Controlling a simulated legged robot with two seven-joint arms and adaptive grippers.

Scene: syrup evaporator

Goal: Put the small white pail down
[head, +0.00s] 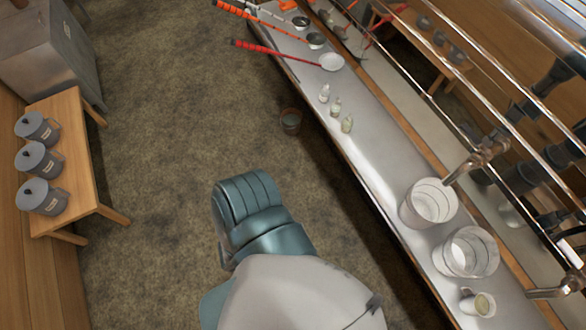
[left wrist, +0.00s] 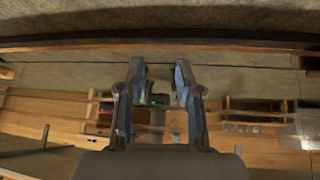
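On the long metal counter (head: 385,150) at right in the head view stand two larger white pails, one (head: 418,212) under a tap and another (head: 455,262) nearer.
Small bottles (head: 336,107) and red-handled tools (head: 275,52) lie along the counter. Metal rails and taps (head: 478,158) run along its right side. A dark bucket (head: 291,121) stands on the floor. A wooden bench (head: 72,130) with grey canisters is at left. The floor between is clear.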

